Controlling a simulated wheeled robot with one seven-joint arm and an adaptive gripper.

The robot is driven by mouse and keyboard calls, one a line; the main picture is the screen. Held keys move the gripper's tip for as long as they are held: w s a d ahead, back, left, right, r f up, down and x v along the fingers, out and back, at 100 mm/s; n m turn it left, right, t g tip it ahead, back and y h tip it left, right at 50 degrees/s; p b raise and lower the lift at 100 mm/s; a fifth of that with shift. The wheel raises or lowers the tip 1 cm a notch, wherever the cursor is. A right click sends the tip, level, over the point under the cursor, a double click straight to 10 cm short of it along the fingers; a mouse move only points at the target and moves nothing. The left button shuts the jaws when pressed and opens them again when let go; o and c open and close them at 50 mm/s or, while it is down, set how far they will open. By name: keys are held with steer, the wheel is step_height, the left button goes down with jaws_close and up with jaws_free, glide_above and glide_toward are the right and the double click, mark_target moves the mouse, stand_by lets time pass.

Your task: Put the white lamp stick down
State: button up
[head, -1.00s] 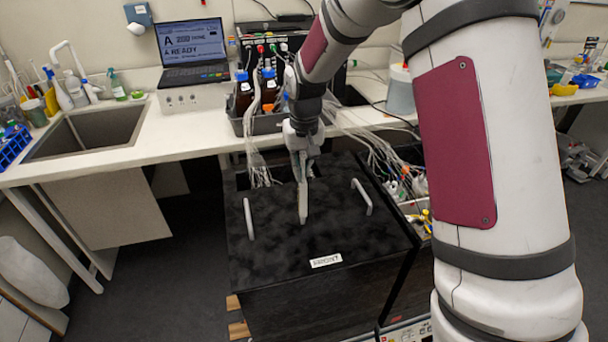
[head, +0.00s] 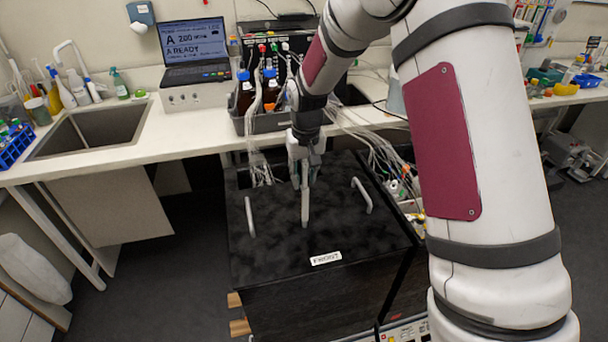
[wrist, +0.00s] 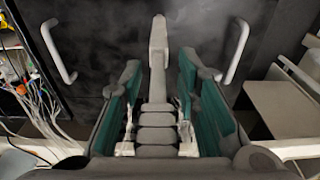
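The white lamp stick (head: 305,208) stands roughly upright over the black lid (head: 270,240) of the box marked FRONT, between the lid's two handles. Its lower end is at or very close to the lid; I cannot tell contact for certain. My gripper (head: 304,172) is around the stick's upper part, pointing down. In the wrist view the stick (wrist: 157,60) runs between my gripper's teal-padded fingers (wrist: 160,75). The fingers stand apart, with narrow gaps on both sides of the stick. The stick's top end is hidden by my gripper.
White handles rise from the lid at left (head: 250,216) and right (head: 362,195). Tubes and cables (head: 385,165) lie right of the box. Behind it, a caddy with bottles (head: 270,122) and a laptop (head: 193,50) stand on the bench. The front of the lid is clear.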

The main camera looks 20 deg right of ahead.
steer(key=s+r+b, duration=0.1)
steer(key=s+r, duration=0.2)
steer(key=r, duration=0.6)
steer(key=s+r+b, duration=0.1)
steer(key=s+r, duration=0.2)
steer(key=r, duration=0.5)
steer(key=s+d+r+t, duration=0.1)
steer(key=s+r+t, duration=0.1)
steer(key=s, duration=1)
steer(key=s+d+r+t, duration=0.1)
steer(key=s+r+t, duration=0.1)
steer(key=s, duration=1)
steer(key=shift+d+r, duration=0.4)
